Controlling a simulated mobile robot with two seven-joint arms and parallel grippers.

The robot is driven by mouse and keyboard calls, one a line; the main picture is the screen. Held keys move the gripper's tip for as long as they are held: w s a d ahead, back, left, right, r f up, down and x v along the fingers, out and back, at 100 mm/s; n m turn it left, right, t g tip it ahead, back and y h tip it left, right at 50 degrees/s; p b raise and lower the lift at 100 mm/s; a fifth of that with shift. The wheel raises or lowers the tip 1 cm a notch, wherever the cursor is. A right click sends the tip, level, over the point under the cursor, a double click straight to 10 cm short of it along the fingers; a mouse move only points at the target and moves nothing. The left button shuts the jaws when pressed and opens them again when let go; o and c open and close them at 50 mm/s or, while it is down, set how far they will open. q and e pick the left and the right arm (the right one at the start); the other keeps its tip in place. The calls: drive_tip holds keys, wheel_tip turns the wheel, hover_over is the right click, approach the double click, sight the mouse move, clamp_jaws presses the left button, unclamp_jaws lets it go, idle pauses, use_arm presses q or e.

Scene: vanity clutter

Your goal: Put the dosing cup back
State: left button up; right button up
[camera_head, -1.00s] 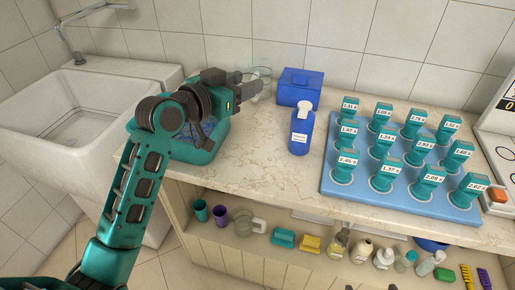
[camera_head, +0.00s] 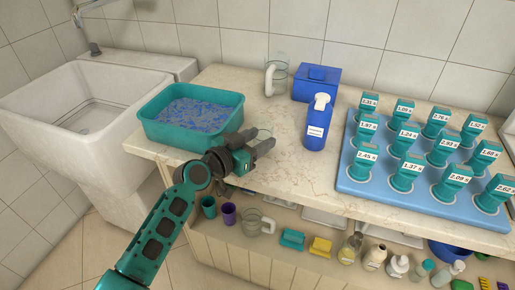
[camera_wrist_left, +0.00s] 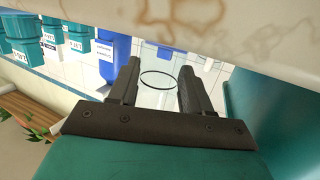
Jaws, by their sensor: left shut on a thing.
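The clear dosing cup (camera_head: 264,133) is between the fingers of my left gripper (camera_head: 262,146), near the counter's front edge, right of the teal tub. The gripper is shut on it. In the left wrist view the cup (camera_wrist_left: 157,92) shows as a see-through body with a dark rim ring, between the two dark fingers (camera_wrist_left: 155,88). Its lower part is hard to make out. My right gripper is not in view.
The teal tub (camera_head: 146,128) with blue grains stands left. A clear jug with a white handle (camera_head: 270,80), blue box (camera_head: 317,82) and blue bottle (camera_head: 317,130) stand behind. Teal devices fill a blue board (camera_head: 358,188). A lower shelf holds cups and bottles. The middle counter (camera_head: 290,172) is clear.

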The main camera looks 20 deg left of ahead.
use_arm(q)
drive_tip(key=shift+f, duration=0.85)
drive_tip(key=shift+f+b, duration=0.25)
drive_tip(key=shift+b, duration=0.1)
drive_tip(key=o, duration=1.1)
drive_tip(key=shift+r, duration=0.1)
drive_tip(key=shift+r+p, duration=0.2)
drive_tip(key=shift+p, duration=0.1)
drive_tip(key=v, duration=1.2)
drive_tip(key=shift+b, duration=0.3)
drive_tip(key=shift+w, duration=0.1)
